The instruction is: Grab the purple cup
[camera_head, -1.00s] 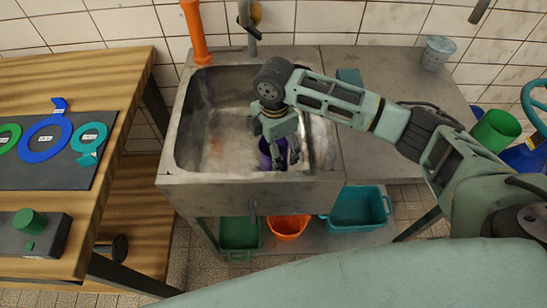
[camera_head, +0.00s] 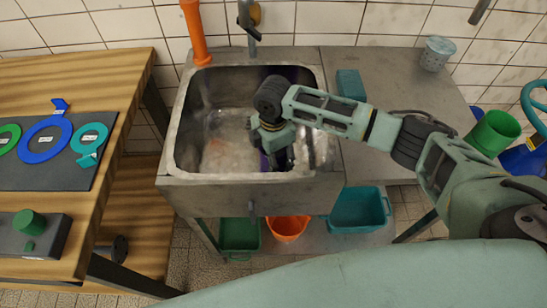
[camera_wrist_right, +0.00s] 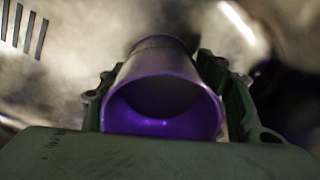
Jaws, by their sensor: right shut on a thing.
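The purple cup (camera_wrist_right: 162,98) is between the two fingers of my right gripper (camera_wrist_right: 170,95) in the right wrist view, with its open rim facing the camera. In the head view the right gripper (camera_head: 276,158) is low inside the metal sink (camera_head: 240,184), near its front wall. Only a small purple part of the cup (camera_head: 264,161) shows there, mostly hidden by the gripper. The right gripper is shut on the cup. Whether the cup touches the sink bottom cannot be told. My left gripper is not in view.
An orange cylinder (camera_head: 195,32) and a tap (camera_head: 249,22) stand behind the sink. A teal block (camera_head: 350,84) and a grey cup (camera_head: 437,54) are on the counter (camera_head: 385,97) to the right. A wooden table (camera_head: 125,75) is at the left. Bins stand below.

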